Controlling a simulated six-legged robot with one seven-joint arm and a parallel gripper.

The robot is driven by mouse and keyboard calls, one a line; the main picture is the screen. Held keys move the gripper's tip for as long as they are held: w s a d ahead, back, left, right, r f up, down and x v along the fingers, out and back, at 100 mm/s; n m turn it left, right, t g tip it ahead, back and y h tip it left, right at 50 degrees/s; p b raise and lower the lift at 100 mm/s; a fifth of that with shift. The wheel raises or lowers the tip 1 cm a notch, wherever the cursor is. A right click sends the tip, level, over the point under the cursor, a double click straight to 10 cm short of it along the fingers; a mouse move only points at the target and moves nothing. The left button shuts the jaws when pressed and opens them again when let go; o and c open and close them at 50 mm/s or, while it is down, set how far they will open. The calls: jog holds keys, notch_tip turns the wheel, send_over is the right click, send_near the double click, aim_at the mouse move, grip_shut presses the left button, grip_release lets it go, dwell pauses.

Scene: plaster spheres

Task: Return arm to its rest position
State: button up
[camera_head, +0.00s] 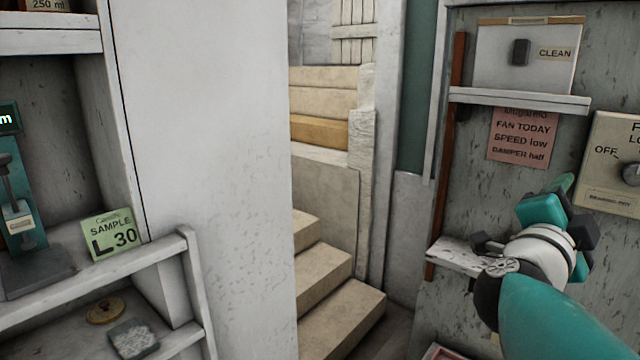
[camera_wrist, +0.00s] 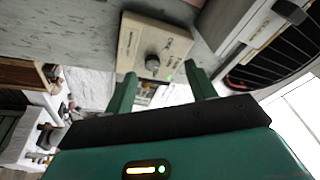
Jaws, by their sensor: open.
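My gripper shows in the wrist view (camera_wrist: 162,90) with its two green fingers apart and nothing between them. Beyond the fingertips is a beige control box with a dark knob (camera_wrist: 152,62), and a gap separates it from the fingers as far as I can tell. In the head view my teal and white arm reaches in from the lower right, and my gripper (camera_head: 562,190) is partly hidden behind the wrist. The same control box (camera_head: 612,165) stands on the wall to its right, cut off by the frame edge, with "OFF" beside its knob.
A small white ledge (camera_head: 462,257) lies just left of my wrist. A pink note (camera_head: 522,138) hangs above, under a shelf (camera_head: 520,100) with a box labelled CLEAN (camera_head: 505,58). Steps (camera_head: 335,290) fill the middle. A green SAMPLE L 30 card (camera_head: 113,234) stands on the left shelving.

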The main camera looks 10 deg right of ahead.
jog(key=w+a+f+n+t+y, duration=0.2)
jog(key=w+a+f+n+y, duration=0.1)
jog(key=a+n+y, duration=0.3)
jog(key=w+a+f+n+t+y, duration=0.25)
jog(key=a+n+y, duration=0.2)
jog(key=a, duration=0.25)
jog(key=w+a+f+n+t+y, duration=0.1)
jog(key=w+a+f+n+y, duration=0.1)
jog(key=a+f+n+y, duration=0.35)
jog(key=s+a+f+n+g, duration=0.4)
jog(key=s+f+g, duration=0.1)
jog(key=s+f, duration=0.1)
jog(key=s+a+f+n+g+y, duration=0.1)
jog(key=s+a+f+n+g, duration=0.2)
jog(key=s+f+g, duration=0.2)
notch_tip(320, 180, down, 4)
jog(key=shift+s+a+r+n, duration=0.1)
jog(key=shift+s+a+n, duration=0.3)
jog(key=shift+s, duration=0.7)
